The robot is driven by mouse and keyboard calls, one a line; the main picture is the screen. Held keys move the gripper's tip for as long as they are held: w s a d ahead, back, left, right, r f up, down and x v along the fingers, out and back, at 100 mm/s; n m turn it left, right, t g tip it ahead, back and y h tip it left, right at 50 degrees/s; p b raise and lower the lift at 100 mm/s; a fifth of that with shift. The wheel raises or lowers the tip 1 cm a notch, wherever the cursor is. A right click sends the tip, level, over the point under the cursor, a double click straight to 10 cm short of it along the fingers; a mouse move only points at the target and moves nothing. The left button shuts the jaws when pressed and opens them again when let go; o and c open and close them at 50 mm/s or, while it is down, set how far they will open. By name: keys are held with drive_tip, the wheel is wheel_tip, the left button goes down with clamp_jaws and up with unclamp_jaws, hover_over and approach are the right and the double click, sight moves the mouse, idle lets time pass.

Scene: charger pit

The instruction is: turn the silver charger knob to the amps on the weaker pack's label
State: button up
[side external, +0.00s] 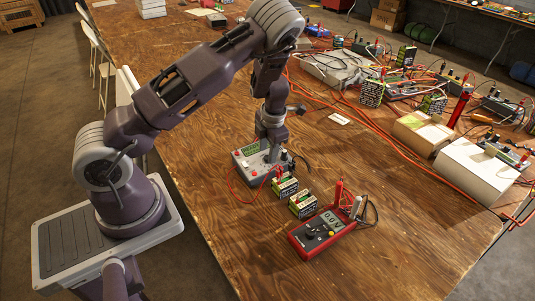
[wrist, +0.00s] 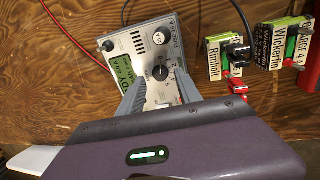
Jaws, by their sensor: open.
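The grey charger (wrist: 150,50) lies below my gripper (wrist: 157,78); in the side view the charger (side external: 245,168) stands on the table. My gripper is open, its two fingers on either side of a dark round knob (wrist: 160,72); I cannot tell if they touch it. A silver round knob or cap (wrist: 158,38) sits farther up the panel. The green display (wrist: 120,68) is partly legible. Two packs stand beside the charger: Rimholt (wrist: 222,62), with a black and a red plug, and Wickerfin (wrist: 275,45), whose side label reads "CHARGE 4", partly cut off. Rimholt's amps are not readable.
A red multimeter (side external: 320,232) reading 0.0 V lies nearer the front, with red and grey probes standing at it. Red wire runs from the charger. White and brown boxes (side external: 480,172) and cluttered cables fill the right. The front tabletop is bare.

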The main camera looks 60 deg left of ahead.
drive_tip(key=shift+a+f, duration=0.15)
drive_tip(key=shift+f, duration=0.8)
drive_tip(key=shift+c, duration=0.4)
clamp_jaws()
